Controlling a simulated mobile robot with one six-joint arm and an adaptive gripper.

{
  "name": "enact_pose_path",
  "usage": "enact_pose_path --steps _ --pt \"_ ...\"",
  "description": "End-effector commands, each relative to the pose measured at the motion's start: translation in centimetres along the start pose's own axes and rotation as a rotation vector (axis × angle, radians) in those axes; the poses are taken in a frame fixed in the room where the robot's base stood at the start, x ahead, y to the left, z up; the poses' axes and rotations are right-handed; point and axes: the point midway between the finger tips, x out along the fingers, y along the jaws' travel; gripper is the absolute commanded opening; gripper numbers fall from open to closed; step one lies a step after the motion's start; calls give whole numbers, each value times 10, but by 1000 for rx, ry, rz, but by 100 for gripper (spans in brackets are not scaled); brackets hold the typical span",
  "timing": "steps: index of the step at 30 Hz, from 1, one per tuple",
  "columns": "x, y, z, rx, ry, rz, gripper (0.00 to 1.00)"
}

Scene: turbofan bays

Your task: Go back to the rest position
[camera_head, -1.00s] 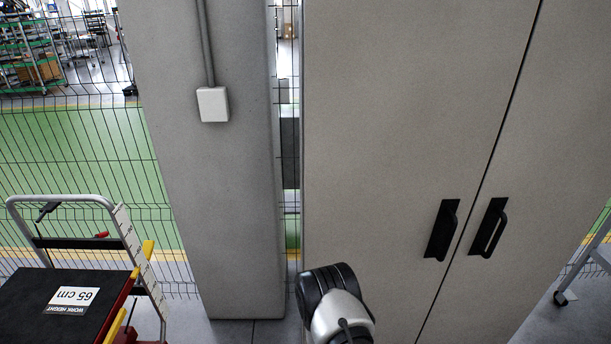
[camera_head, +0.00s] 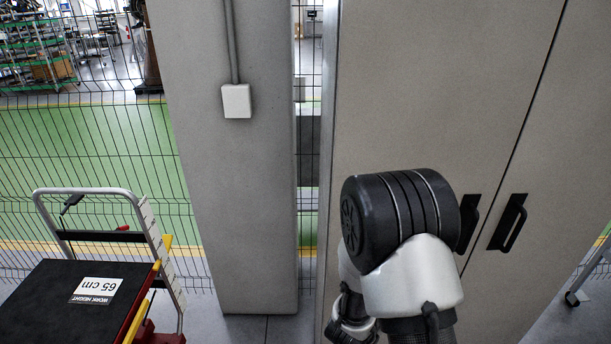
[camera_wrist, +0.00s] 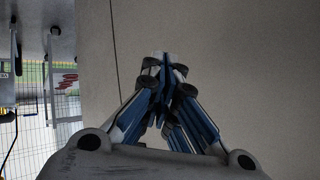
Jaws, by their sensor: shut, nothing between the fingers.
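My gripper (camera_wrist: 164,72) shows in the wrist view. Its blue and grey fingers meet at the tips, and nothing is between them. A plain grey-beige surface lies beyond it, with a thin dark seam left of the fingertips. In the head view the gripper itself is not visible. Only my arm, with a black joint cap and white links, rises at the lower middle right, in front of the cabinet (camera_head: 420,90), and partly covers one of its door handles.
A concrete pillar (camera_head: 225,200) with a white box (camera_head: 236,101) stands left of the cabinet. A lift cart (camera_head: 60,310) marked "65 cm" stands at lower left. A wire fence (camera_head: 100,150) runs behind. A cabinet handle (camera_head: 507,222) protrudes right of my arm.

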Motion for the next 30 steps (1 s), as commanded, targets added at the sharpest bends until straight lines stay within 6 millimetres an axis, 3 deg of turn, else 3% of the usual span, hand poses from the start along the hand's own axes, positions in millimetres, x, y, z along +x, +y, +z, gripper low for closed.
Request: enact_pose_path --steps 1,6,10,13,17,21,25,30 --pt "-16 -22 -9 1 -58 -48 0" --pt "-76 -71 -24 -77 -253 -191 0" --pt "-131 -88 -39 -183 -366 -293 0" --pt "-176 -88 -50 -287 -434 -357 0" --pt "-232 -71 -64 -443 -494 -415 0" --pt "-285 -33 -78 -623 -531 -435 0" --pt "-322 14 -88 -779 -545 -410 0" --pt "-350 64 -97 -912 -553 -353 0"
